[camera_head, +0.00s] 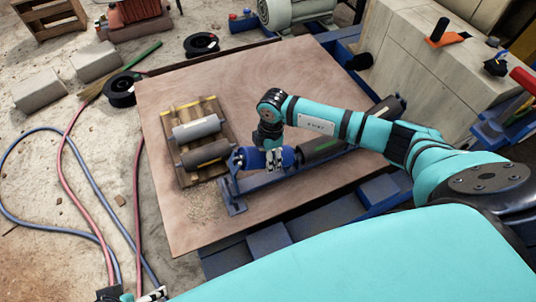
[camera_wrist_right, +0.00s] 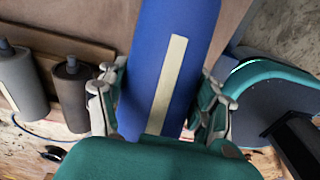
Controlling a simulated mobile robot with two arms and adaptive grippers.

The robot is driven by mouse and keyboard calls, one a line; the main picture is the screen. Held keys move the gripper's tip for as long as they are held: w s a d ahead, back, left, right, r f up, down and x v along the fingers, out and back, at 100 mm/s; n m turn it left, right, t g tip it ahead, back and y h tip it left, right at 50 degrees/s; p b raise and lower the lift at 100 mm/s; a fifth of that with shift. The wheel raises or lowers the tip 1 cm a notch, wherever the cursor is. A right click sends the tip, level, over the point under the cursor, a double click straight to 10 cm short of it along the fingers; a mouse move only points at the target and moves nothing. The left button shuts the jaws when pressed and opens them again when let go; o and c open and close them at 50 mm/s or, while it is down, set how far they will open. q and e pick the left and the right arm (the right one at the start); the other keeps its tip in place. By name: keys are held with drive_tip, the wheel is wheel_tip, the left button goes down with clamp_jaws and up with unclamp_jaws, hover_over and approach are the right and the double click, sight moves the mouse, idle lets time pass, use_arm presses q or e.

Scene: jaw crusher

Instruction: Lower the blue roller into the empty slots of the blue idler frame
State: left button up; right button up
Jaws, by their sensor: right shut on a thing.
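The blue roller (camera_head: 249,158) is in my right gripper (camera_head: 274,160), whose fingers are shut around its middle from above. In the right wrist view the roller (camera_wrist_right: 194,35) has a cream strip along it and lies between the fingers. The blue idler frame (camera_head: 268,184) runs diagonally under it, with a dark roller (camera_head: 322,147) beside the blue one and another (camera_head: 387,110) farther right. The blue roller is over the left part of the frame, close to its left upright. Whether its ends touch the slots cannot be told. A piece of my left gripper (camera_head: 152,296) shows at the bottom edge.
A wooden pallet (camera_head: 180,112) on the brown board holds a grey roller (camera_head: 196,128) and a darker roller (camera_head: 207,153), left of the frame. Pale blocks (camera_head: 400,50) with tools stand at the right. The board's front left (camera_head: 190,235) is clear. Hoses lie on the ground at left.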

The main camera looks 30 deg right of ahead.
drive_tip(key=shift+a+f, duration=0.35)
drive_tip(key=shift+f, duration=0.1)
drive_tip(key=o, duration=1.7)
drive_tip(key=shift+o, duration=0.6)
drive_tip(key=shift+f, duration=0.15)
drive_tip(key=r, duration=0.8)
drive_tip(key=d+r, duration=0.1)
drive_tip(key=r, duration=0.3)
drive_tip(key=shift+r, duration=0.1)
